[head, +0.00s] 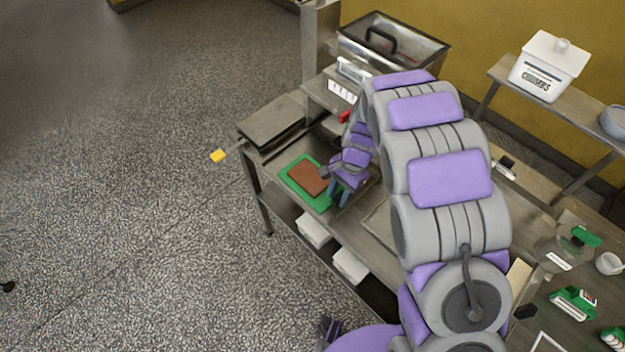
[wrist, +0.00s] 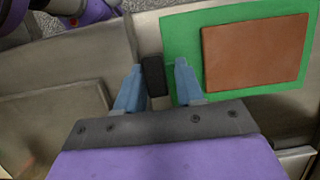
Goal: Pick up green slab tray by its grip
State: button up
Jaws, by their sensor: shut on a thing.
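The green slab tray (head: 319,204) lies on the metal table near its front edge, with a flat brown slab (head: 306,177) on it. In the wrist view the tray (wrist: 184,38) is at the upper right, under the slab (wrist: 255,52). Its black grip (wrist: 154,77) sticks out to the left of the tray. My gripper (wrist: 158,70) has one blue finger on each side of this grip and is shut on it. In the head view my gripper (head: 342,194) is at the tray's right side, and my arm hides part of the table behind it.
A metal bin (head: 405,50) stands behind. White boxes (head: 312,231) sit below the table edge. Green-labelled items (head: 573,302) lie at the right.

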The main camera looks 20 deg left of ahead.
jog(key=shift+c, duration=0.7)
jog(key=shift+r, duration=0.15)
